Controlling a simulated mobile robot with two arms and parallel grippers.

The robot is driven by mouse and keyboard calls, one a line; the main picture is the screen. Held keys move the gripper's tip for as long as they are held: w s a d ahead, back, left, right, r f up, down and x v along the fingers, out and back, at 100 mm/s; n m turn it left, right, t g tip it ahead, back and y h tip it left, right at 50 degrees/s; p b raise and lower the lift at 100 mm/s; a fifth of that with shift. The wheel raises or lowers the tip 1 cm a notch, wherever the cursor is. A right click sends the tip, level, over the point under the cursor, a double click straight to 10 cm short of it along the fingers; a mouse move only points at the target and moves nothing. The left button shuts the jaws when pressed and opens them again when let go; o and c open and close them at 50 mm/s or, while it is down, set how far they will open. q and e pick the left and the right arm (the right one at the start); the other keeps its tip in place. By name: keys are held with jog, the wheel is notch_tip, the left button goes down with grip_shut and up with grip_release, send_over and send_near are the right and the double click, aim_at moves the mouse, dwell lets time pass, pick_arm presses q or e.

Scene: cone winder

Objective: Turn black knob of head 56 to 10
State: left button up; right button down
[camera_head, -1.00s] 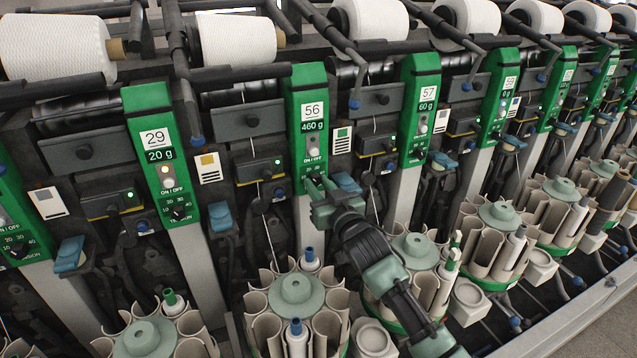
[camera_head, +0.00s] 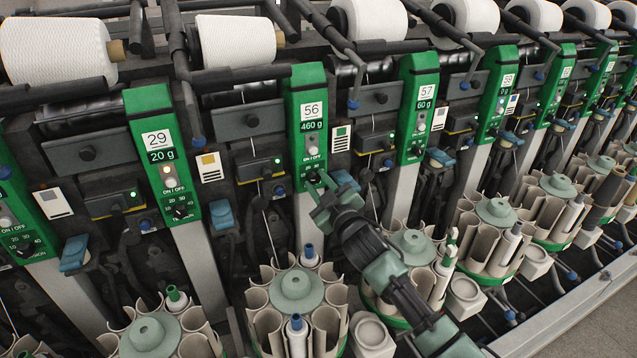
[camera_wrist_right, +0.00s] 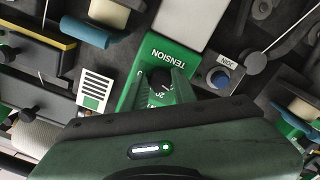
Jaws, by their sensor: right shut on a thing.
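The green panel of head 56 (camera_head: 312,125) stands in the middle of the head view. It reads 56 and 460 g. Its black knob (camera_head: 313,177) is low on the panel, partly covered by my right gripper (camera_head: 321,190). In the right wrist view, the black knob (camera_wrist_right: 160,80) sits between the two green fingers of my right gripper (camera_wrist_right: 160,88), which is shut on it. The panel is upside down there, with TENSION beyond the knob. Most of the dial scale is hidden, so I cannot tell the setting. My left gripper is not in view.
Panels of head 29 (camera_head: 162,155) and head 57 (camera_head: 418,110) flank head 56. A round blue button (camera_wrist_right: 220,79) marked JOIN is beside the knob. A bobbin magazine (camera_head: 296,292) stands below. A blue lever (camera_head: 345,180) is close to my gripper.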

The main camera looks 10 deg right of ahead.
dwell(0.4)
jog(key=c, duration=1.1)
grip_release()
jog(key=shift+s+d+b, duration=0.2)
jog(key=shift+s+d, duration=0.05)
jog(key=shift+s, duration=1.05)
jog(key=shift+s+d+b, duration=0.2)
jog(key=shift+s+d, duration=0.05)
jog(key=shift+s, duration=1)
jog(key=shift+s+d+b, duration=0.2)
jog(key=shift+s+d, duration=0.05)
jog(key=shift+s, duration=1.05)
jog(key=shift+f, duration=0.1)
